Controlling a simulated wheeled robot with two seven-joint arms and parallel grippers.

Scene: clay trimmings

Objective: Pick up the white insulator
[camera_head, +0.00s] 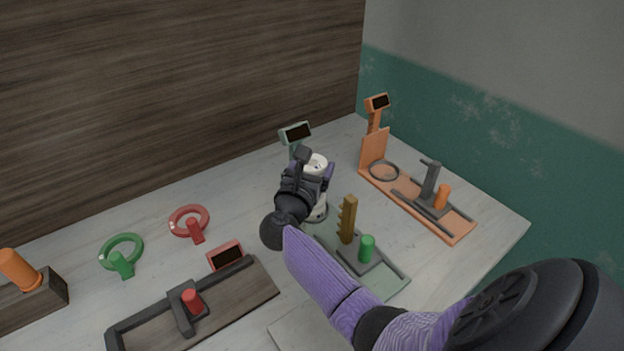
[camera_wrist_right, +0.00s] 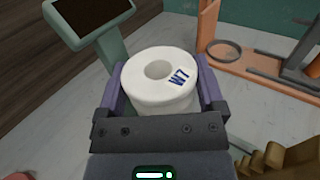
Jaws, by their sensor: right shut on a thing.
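The white insulator (camera_head: 316,164) is a ribbed white cylinder with a hole in its top, standing upright at the green station in the head view. In the right wrist view the insulator (camera_wrist_right: 160,82) shows a blue "W7" mark on its top. My right gripper (camera_head: 318,172) is shut on it, one purple finger on each side; the fingers also show in the right wrist view (camera_wrist_right: 160,95). The insulator's lower part is partly hidden by my gripper, and I cannot tell whether it touches the base. My left gripper is out of view.
The green station's display (camera_head: 296,133) stands just behind the insulator. A brown stepped post (camera_head: 347,219) and a green peg (camera_head: 366,248) stand in front. An orange station (camera_head: 455,228) is at the right. Red (camera_head: 189,208) and green (camera_head: 103,250) rings lie left.

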